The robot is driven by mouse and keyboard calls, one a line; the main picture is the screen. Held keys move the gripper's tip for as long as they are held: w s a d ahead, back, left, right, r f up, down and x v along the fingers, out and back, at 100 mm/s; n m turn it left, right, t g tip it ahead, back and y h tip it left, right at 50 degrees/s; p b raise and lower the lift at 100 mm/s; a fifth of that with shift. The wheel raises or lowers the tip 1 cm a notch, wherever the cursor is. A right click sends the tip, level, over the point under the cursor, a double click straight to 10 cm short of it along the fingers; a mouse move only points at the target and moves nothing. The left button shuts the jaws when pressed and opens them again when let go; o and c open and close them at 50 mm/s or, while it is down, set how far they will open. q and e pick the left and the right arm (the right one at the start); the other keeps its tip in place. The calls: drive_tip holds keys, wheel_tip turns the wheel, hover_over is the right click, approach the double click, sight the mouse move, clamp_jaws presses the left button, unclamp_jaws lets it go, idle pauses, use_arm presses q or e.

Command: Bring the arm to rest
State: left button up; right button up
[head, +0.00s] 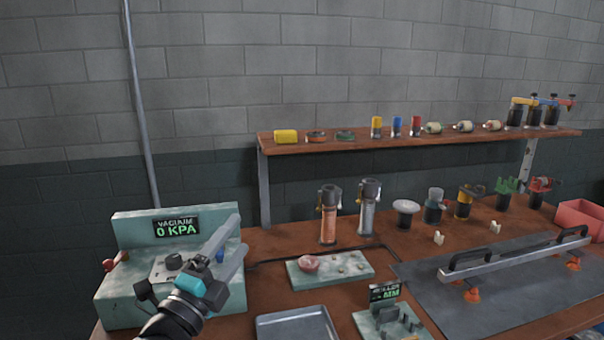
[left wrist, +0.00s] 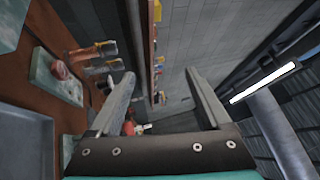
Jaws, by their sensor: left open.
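My left gripper (head: 237,233) is raised in front of the vacuum station at the left of the head view. Its two grey fingers are spread apart with nothing between them. In the left wrist view the open fingers (left wrist: 160,75) point toward the wall and shelf, clear of anything. The gripper partly covers the pale green vacuum station (head: 120,308), whose display (head: 177,227) reads 0 KPA. My right gripper is not in view.
A grey tray (head: 262,327) and a pale board (head: 304,283) with a pink piece lie right of the gripper on the brown bench (head: 265,240). Two upright torches (head: 328,220) stand behind. A shelf (head: 400,141) holds several small items. A long handled bar (head: 515,260) lies on a dark mat.

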use_arm(q)
drive_tip(key=s+a+f+n+g+y, duration=0.35)
drive_tip(key=s+f+n+y, duration=0.2)
drive_tip(key=f+n, duration=0.3)
drive_tip(key=s+a+f+n+g+y, duration=0.35)
drive_tip(key=s+f+n, duration=0.3)
drive_tip(key=f, duration=0.25)
drive_tip(key=s+d+f+n+g+h, duration=0.1)
drive_tip(key=s+f+n+g, duration=0.25)
drive_tip(key=s, duration=0.55)
drive_tip(key=s+d+f+n+g+h, duration=0.15)
drive_tip(key=s+f+g, duration=0.35)
drive_tip(key=s, duration=0.5)
wheel_tip(320, 180, down, 23)
drive_tip(key=s+g, duration=0.2)
drive_tip(key=s, duration=0.1)
drive_tip(key=s+a+f+g+y, duration=0.1)
drive_tip(key=s+a+f, duration=0.1)
drive_tip(key=s+f, duration=1.1)
drive_tip(key=shift+s+a+f, duration=0.2)
drive_tip(key=shift+s, duration=0.65)
